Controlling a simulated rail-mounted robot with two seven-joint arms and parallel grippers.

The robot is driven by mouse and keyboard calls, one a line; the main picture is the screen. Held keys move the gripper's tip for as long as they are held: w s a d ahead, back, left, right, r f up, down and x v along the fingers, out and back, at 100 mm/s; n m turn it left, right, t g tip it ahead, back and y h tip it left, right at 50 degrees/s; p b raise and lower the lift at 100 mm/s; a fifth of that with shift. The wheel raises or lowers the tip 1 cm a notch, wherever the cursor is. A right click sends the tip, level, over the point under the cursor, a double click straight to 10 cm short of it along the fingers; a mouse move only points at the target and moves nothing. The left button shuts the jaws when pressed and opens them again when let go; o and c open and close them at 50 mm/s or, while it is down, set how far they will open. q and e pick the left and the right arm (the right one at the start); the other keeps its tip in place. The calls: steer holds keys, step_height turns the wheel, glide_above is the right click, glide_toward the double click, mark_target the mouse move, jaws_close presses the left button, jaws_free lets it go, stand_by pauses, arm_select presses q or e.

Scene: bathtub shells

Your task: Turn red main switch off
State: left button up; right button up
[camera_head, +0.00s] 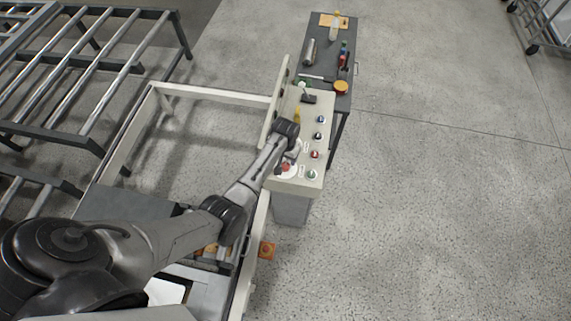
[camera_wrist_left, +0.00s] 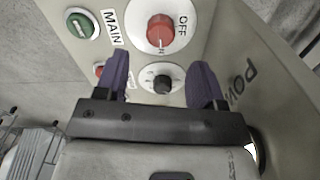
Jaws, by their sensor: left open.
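The red main switch is a round red knob on a white round plate, labelled OFF on one side. It shows large at the top of the left wrist view (camera_wrist_left: 160,30) and at the near end of the control panel in the head view (camera_head: 286,167). My left gripper (camera_wrist_left: 161,63) is open with its two purple fingers spread and nothing held. The red knob appears beyond the fingertips, apart from them. In the head view my left gripper (camera_head: 291,155) is over the panel's near end, its fingers hard to make out. My right gripper is not in view.
The pale control panel (camera_head: 318,183) carries several other buttons and knobs. A black knob (camera_wrist_left: 162,84) shows between my fingers, and a green button (camera_wrist_left: 82,23) sits beside the MAIN label. A dark table (camera_head: 315,75) with tools stands behind.

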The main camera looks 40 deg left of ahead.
mark_target(286, 165)
arm_select(q)
step_height(286, 165, down, 6)
steer(key=shift+f+b, duration=0.25)
steer(key=shift+b, duration=0.15)
steer(key=c, duration=0.9)
